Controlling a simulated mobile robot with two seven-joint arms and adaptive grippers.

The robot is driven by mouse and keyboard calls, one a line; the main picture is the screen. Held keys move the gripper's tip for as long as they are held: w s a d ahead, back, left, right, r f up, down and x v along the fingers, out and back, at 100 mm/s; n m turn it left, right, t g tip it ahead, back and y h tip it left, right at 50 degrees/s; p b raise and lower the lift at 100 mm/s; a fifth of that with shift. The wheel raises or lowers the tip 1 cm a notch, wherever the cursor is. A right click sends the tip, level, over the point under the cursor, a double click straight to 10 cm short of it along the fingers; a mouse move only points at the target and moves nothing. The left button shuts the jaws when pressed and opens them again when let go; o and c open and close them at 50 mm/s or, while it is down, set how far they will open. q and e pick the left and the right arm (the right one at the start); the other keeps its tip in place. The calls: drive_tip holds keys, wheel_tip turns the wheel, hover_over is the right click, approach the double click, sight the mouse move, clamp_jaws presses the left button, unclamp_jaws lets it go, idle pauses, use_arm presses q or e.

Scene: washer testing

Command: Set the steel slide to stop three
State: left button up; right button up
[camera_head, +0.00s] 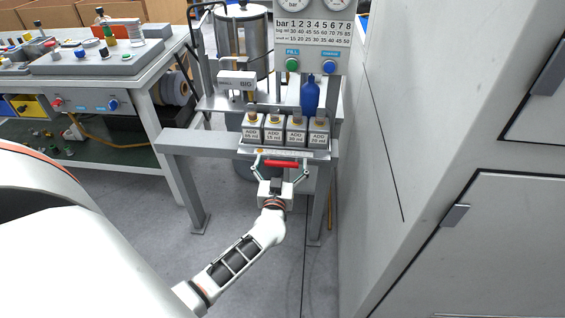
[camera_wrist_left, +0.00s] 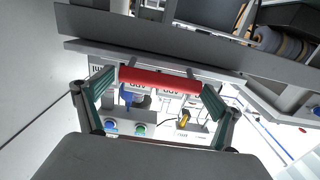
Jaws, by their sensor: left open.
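A red handle (camera_head: 281,164) sits low at the front of the metal test stand, below a row of bottles. In the left wrist view the red handle (camera_wrist_left: 160,80) is joined by two short brackets to a grey steel bar (camera_wrist_left: 150,53). I take this for the steel slide, but its stop marks cannot be read. My left gripper (camera_head: 281,169) is open, with one finger near each end of the handle. In the wrist view its fingers (camera_wrist_left: 157,95) stand apart on either side of the handle; whether they touch it is unclear.
Several square bottles (camera_head: 297,131) with ADD labels stand above the handle. A blue bottle (camera_head: 310,95) and a panel (camera_head: 311,60) with green and blue buttons are behind. A tall white cabinet (camera_head: 455,130) closes off the right. A workbench (camera_head: 100,80) stands left.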

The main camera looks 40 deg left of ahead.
use_arm(q)
drive_tip(key=c, duration=1.6)
drive_tip(key=shift+s+a+r, duration=0.1)
drive_tip(key=shift+a+r, duration=0.05)
drive_tip(key=shift+a, duration=0.1)
drive_tip(key=a, duration=0.1)
drive_tip(key=s+a+p, duration=0.2)
drive_tip(key=shift+a+r, duration=0.15)
drive_tip(key=shift+r, duration=0.2)
drive_tip(key=s+a+p, duration=0.1)
drive_tip(key=s+a, duration=0.1)
drive_tip(key=a, duration=0.1)
drive_tip(key=s+a+p, duration=0.1)
drive_tip(key=a, duration=0.2)
drive_tip(key=s+a+f+p, duration=0.1)
drive_tip(key=s+a+p, duration=0.1)
drive_tip(key=a, duration=0.1)
drive_tip(key=shift+s, duration=0.35)
use_arm(e)
drive_tip(key=shift+s+d+r+h, duration=0.1)
drive_tip(key=shift+s+d+h, duration=0.2)
drive_tip(key=shift+s+d, duration=0.45)
drive_tip(key=shift+w+d, duration=0.1)
drive_tip(key=shift+w, duration=0.1)
